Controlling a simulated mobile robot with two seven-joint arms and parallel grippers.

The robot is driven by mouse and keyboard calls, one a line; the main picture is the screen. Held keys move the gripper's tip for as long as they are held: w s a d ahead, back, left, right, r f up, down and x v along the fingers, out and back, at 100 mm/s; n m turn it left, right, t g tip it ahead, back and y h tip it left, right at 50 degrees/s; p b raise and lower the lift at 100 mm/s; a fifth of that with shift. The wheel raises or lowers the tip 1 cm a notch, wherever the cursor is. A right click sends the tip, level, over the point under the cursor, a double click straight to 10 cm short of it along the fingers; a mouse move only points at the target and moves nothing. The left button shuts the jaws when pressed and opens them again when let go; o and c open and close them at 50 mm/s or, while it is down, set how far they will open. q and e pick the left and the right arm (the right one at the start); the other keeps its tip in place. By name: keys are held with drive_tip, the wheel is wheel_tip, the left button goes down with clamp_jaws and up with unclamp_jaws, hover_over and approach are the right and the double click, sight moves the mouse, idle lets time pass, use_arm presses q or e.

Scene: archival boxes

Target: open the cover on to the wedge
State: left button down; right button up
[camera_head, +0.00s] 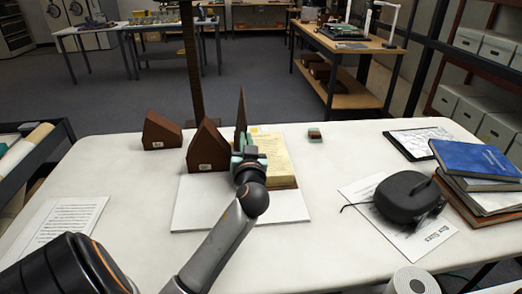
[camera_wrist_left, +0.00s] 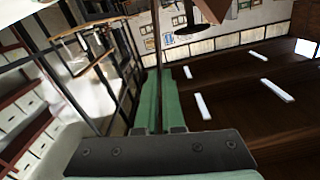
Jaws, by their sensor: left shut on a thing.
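An old book (camera_head: 277,164) with yellowed pages lies on a white board (camera_head: 285,208) on the table. Its dark cover (camera_head: 241,107) stands nearly upright, seen almost edge-on. My left gripper (camera_head: 247,150) is shut on the cover near its front part; in the left wrist view the green fingers (camera_wrist_left: 156,98) are close together with the thin dark edge of the cover (camera_wrist_left: 157,38) between them. A brown wedge (camera_head: 207,149) with a small white label stands just left of the cover. Another brown wedge (camera_head: 161,132) stands farther left. My right gripper is not in view.
A stack of books (camera_head: 478,160), a black device (camera_head: 408,195) on a printed sheet, and a white roll (camera_head: 412,281) are on the right. A small block (camera_head: 314,134) lies behind the book. A printed page (camera_head: 62,229) lies at the left.

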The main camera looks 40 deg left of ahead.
use_arm(q)
drive_tip(key=s+a+f+n+b, duration=0.1)
drive_tip(key=s+a+n+b, duration=0.1)
drive_tip(key=s+a+n, duration=0.3)
drive_tip(key=shift+s+a+n, duration=0.4)
drive_tip(key=shift+s+n, duration=0.4)
drive_tip(key=shift+s, duration=0.1)
drive_tip(key=c, duration=1)
unclamp_jaws()
drive_tip(key=shift+d, duration=0.1)
